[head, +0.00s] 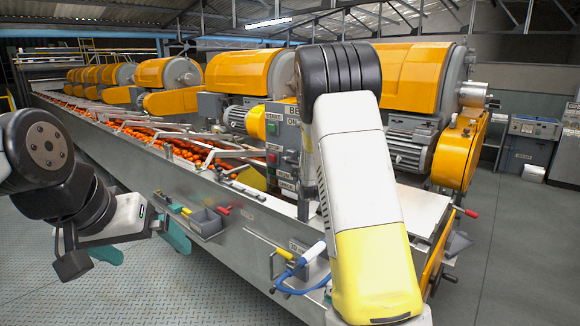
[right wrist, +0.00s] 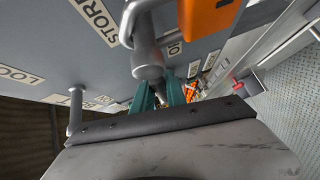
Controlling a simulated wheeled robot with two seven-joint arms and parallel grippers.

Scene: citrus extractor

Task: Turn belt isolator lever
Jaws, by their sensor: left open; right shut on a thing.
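In the right wrist view, a grey metal lever (right wrist: 148,62) with a round hub comes off a grey panel that carries labels. The teal fingers of my right gripper (right wrist: 160,92) are shut around its dark end; the exact contact is partly hidden. The lever's own label cannot be read for sure. In the head view my white and yellow right arm covers that area, and neither the lever nor the right gripper shows. My left gripper (head: 140,244) hangs at the left with its teal fingers apart and empty, away from the machine.
A control panel (head: 283,140) with buttons stands behind my right arm. A long conveyor (head: 170,165) carries oranges past yellow extractors (head: 250,72). A small tool tray (head: 204,222) hangs on its side. A blue hose (head: 290,288) loops at the front.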

